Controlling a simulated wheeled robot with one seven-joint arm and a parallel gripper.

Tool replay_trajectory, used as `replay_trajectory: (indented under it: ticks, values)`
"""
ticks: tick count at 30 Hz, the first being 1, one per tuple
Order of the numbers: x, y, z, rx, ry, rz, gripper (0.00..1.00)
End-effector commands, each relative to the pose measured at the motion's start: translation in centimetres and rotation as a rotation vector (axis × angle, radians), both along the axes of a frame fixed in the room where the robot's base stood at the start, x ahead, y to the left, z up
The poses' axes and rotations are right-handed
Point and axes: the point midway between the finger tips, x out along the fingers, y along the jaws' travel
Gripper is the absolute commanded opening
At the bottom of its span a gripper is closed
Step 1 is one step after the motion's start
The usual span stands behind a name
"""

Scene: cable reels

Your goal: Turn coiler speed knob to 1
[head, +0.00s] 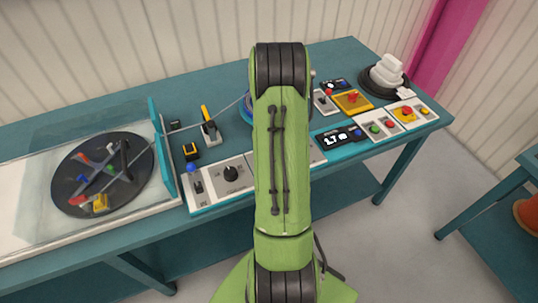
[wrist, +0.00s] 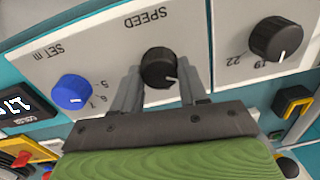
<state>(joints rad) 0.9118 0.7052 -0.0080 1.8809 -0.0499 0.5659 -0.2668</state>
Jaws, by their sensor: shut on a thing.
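The black coiler speed knob (wrist: 158,66) sits on a white panel in the wrist view, below the word SPEED, which appears upside down. Its white pointer mark faces the lower right of the picture. My gripper (wrist: 160,76) has one grey finger on each side of the knob and is shut on it. The scale numbers around this knob are hidden by the fingers. In the head view my green arm covers the knob and the gripper.
A blue SET m knob (wrist: 72,92) and another black knob (wrist: 276,39) flank it closely. A dark display (head: 338,138) is right of my arm. A coiler disc (head: 103,174) behind a clear guard is left. Red, green and yellow buttons stand at the right.

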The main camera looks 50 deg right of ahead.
Motion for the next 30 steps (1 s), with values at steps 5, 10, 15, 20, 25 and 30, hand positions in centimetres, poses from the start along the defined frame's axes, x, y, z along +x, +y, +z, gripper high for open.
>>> replay_trajectory:
  ticks: [5,10,15,20,25,30]
  values:
    - [0.05,0.01,0.02,0.0,-0.001,0.027,0.12]
    - [0.05,0.01,0.02,0.001,-0.001,0.033,0.12]
    - [0.05,0.01,0.02,0.001,-0.001,0.032,0.12]
    - [0.04,0.02,0.01,0.001,-0.001,0.031,0.58]
    - [0.03,0.0,0.01,0.0,0.0,0.03,0.68]
    - [0.02,-0.01,0.11,0.0,0.0,0.029,0.68]
